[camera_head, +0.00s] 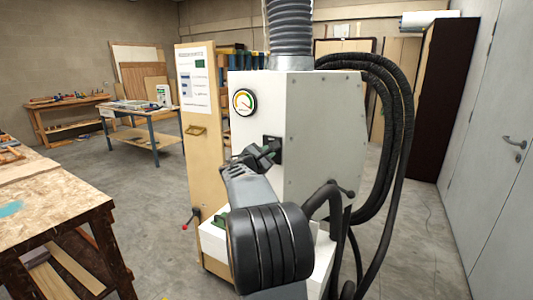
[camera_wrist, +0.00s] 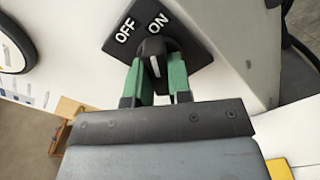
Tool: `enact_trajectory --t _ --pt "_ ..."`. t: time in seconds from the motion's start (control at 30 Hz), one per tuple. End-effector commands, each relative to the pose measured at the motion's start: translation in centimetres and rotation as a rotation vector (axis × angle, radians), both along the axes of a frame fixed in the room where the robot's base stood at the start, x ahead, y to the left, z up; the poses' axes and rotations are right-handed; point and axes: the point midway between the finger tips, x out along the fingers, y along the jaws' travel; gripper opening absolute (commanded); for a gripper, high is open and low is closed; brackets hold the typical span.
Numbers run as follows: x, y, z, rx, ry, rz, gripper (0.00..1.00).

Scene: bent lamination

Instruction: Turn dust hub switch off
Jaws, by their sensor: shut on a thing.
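The dust hub (camera_head: 300,110) is a white cabinet in the middle of the head view. Its black switch plate (camera_head: 273,144) is on the front face, partly hidden by my gripper (camera_head: 263,156). In the wrist view the plate (camera_wrist: 192,43) shows white OFF and ON lettering, with OFF to the left of ON. The black switch knob (camera_wrist: 152,47) sticks out below the lettering and has a white mark. The green fingers of my gripper (camera_wrist: 155,75) are on both sides of the knob, shut on it. I cannot tell which label the knob points to.
A round gauge (camera_head: 243,102) is on the cabinet above left of the switch. Thick black hoses (camera_head: 400,110) loop down its right side. A wooden workbench (camera_head: 65,205) stands at the left. The floor (camera_head: 150,195) between them is clear.

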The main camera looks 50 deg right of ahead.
Motion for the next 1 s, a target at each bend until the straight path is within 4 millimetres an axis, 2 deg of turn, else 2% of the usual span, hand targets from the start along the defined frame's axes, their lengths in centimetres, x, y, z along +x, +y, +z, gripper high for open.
enact_trajectory --t 0.5,1.0 --pt "-0.02 -0.01 0.18 -0.106 0.433 0.001 0.0" --pt "-0.04 -0.01 0.03 -0.155 0.626 0.0 0.0"
